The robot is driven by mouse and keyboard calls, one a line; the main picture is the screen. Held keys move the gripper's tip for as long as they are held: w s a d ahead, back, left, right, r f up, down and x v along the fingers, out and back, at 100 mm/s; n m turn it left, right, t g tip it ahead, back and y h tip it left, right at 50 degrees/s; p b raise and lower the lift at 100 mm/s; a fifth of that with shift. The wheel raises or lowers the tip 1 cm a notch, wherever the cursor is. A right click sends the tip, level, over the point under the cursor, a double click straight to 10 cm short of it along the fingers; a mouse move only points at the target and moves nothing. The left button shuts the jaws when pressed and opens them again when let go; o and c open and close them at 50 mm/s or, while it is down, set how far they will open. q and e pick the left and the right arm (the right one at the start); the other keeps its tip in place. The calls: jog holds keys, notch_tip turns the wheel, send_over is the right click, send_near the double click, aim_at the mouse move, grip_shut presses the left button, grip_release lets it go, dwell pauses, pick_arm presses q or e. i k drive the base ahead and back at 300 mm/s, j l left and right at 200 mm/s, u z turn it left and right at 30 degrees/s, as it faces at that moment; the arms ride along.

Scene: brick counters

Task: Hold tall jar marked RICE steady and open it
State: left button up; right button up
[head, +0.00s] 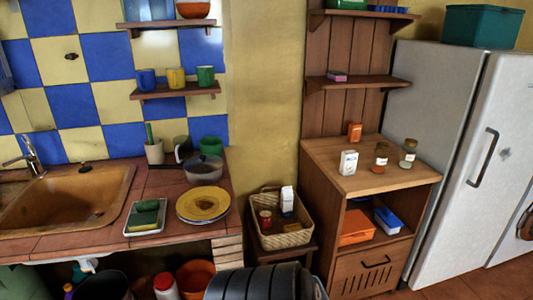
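Two glass jars with pale labels stand upright on top of the wooden cabinet at the right. The nearer jar (380,157) has a brown lid and reddish-brown contents. The other jar (408,153), just right of it and closer to the fridge, has a brownish lid. Both lids look on. The labels are too small to read, so I cannot tell which jar is marked RICE. Neither of my grippers is in view.
The cabinet top (325,153) also holds a white box (348,162) and an orange item (355,131). The fridge (435,100) stands close on the right. A shelf (355,84) hangs above the cabinet. A basket (283,240) with items sits at its left.

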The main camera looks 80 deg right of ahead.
aim_at(408, 152)
jog(key=z, duration=3.35)
jog(key=i+l+u, duration=0.15)
jog(key=l, duration=0.4)
jog(key=i+l+u, duration=0.15)
jog(key=i+l, duration=0.15)
jog(key=l, duration=0.25)
jog(key=i+l+u, duration=0.2)
jog(key=l, duration=0.35)
jog(key=l+u, duration=0.15)
jog(key=l, duration=0.45)
jog(key=i+l+u, duration=0.15)
jog(key=l, duration=0.45)
jog(key=i+l+u, duration=0.15)
jog(key=l, duration=0.45)
jog(key=k, duration=0.05)
